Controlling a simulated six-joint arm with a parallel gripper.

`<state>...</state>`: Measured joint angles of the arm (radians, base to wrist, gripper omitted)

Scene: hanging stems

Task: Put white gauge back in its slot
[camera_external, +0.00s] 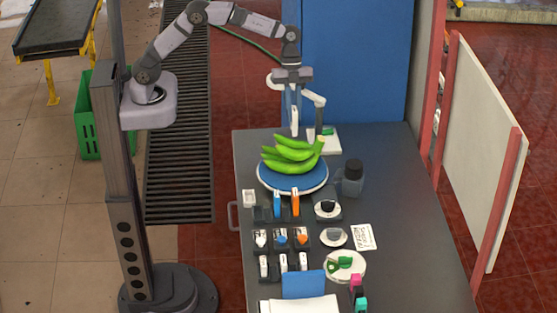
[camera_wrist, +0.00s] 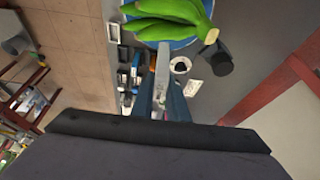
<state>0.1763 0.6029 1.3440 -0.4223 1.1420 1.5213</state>
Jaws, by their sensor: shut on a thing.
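My gripper (camera_external: 293,104) is shut on the white gauge (camera_external: 295,122), which hangs upright below the fingers, above the table's far end behind the bananas. In the wrist view the white gauge (camera_wrist: 163,58) shows between my two fingers (camera_wrist: 168,92). On the table, a row of dark holders has a blue gauge (camera_external: 277,204) and an orange gauge (camera_external: 296,203) standing in it. The dark holder to their left (camera_external: 261,214) shows no gauge standing in it. In the wrist view this row is small and partly hidden by the fingers.
Green bananas (camera_external: 290,155) lie on a blue round scale pan (camera_external: 291,178) between my gripper and the holders. A dark jar (camera_external: 352,178) stands right of it. A white stand (camera_external: 325,138) is close behind. More holders, a card (camera_external: 362,237) and a white dish (camera_external: 345,266) fill the front.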

